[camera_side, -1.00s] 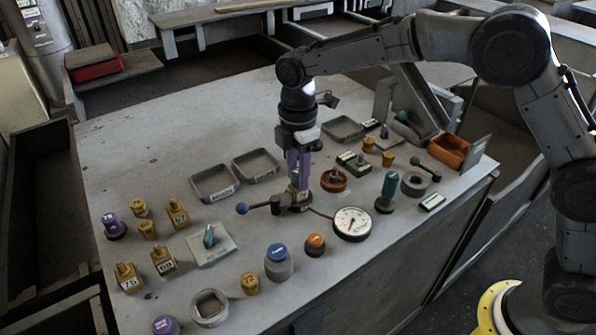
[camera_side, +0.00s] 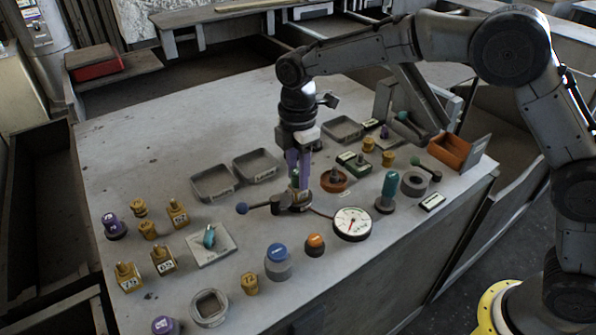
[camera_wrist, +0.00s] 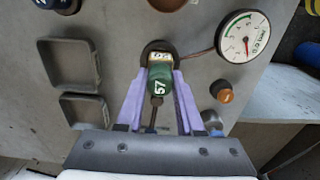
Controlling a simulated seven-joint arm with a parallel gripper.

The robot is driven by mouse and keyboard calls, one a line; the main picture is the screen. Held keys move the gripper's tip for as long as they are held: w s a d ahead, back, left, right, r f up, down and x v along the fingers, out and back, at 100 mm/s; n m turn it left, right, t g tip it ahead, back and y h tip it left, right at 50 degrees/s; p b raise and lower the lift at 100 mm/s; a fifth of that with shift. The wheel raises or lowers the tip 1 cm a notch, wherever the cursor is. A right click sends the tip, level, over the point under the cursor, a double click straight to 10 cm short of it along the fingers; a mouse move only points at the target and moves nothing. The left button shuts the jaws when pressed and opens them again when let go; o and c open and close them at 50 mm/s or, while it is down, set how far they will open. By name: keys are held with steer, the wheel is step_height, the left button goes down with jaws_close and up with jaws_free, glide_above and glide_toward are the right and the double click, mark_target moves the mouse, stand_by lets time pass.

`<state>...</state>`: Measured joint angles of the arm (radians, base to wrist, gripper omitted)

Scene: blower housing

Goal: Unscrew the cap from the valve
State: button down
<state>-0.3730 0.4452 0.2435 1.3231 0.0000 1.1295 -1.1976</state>
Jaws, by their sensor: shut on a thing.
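My gripper (camera_side: 298,188) points straight down at the valve (camera_side: 291,204) on the bench. In the wrist view its two purple fingers (camera_wrist: 156,92) are shut on the sides of a green cap (camera_wrist: 160,75) marked 57. A pale yellow labelled part (camera_wrist: 159,56) shows just beyond the cap, above the valve's dark round base. The cap looks upright over the valve; whether its thread is still engaged cannot be told. A dark lever with a blue ball (camera_side: 242,208) reaches left from the valve.
A pressure gauge (camera_side: 352,223) stands close right of the valve, joined by a thin line. An orange knob (camera_side: 315,243) and a blue-topped jar (camera_side: 278,261) stand in front. Empty trays (camera_side: 214,183) lie behind left. The bench's far left is clear.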

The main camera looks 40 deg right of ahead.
steer(key=n, duration=0.4)
stand_by(0.3)
steer(key=n, duration=0.2)
steer(key=shift+n, duration=1)
steer(key=shift+n, duration=2)
